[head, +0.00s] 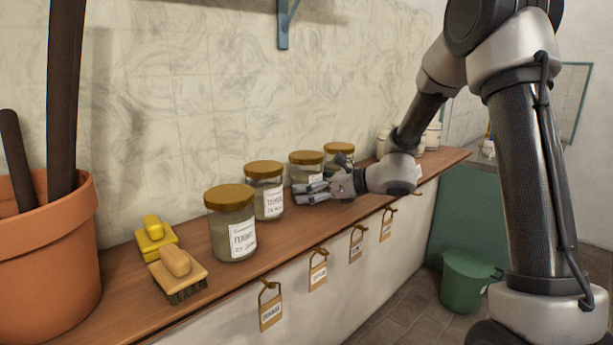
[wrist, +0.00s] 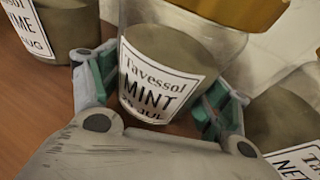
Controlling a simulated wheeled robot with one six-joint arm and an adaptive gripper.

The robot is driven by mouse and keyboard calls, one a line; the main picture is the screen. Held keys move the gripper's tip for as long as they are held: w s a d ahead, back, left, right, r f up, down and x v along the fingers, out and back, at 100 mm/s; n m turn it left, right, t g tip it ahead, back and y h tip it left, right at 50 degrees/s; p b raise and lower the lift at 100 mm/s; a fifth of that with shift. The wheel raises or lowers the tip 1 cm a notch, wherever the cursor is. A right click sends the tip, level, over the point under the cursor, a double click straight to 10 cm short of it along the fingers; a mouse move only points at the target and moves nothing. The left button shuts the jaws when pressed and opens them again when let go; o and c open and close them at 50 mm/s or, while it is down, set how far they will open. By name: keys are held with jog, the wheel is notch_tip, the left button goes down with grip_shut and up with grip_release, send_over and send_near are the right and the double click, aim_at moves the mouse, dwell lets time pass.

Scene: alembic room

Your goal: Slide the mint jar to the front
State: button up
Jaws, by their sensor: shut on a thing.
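The mint jar (wrist: 150,85) is a glass jar with a gold lid and a white label reading "MINT". In the head view it is the third jar (head: 306,158) along the wooden shelf, its lower part partly hidden behind my gripper (head: 312,190). In the wrist view my gripper (wrist: 160,88) has one green-padded finger on each side of the jar, shut on it low down. The jar looks upright on the shelf.
The thyme jar (head: 264,188) stands to the left, and another jar (head: 339,150) stands close on the right. A nearer jar (head: 231,225), brushes (head: 177,272) and a terracotta pot (head: 50,250) line the shelf (head: 285,225). Tags hang below its front edge.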

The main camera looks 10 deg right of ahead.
aim_at(333, 209)
jog(key=shift+s+d, duration=0.8)
jog(key=shift+s, duration=0.3)
jog(key=shift+s+d, duration=0.8)
jog(key=shift+s, duration=0.35)
jog(key=shift+s+d, duration=0.8)
jog(key=shift+s, duration=0.3)
jog(key=o, duration=0.8)
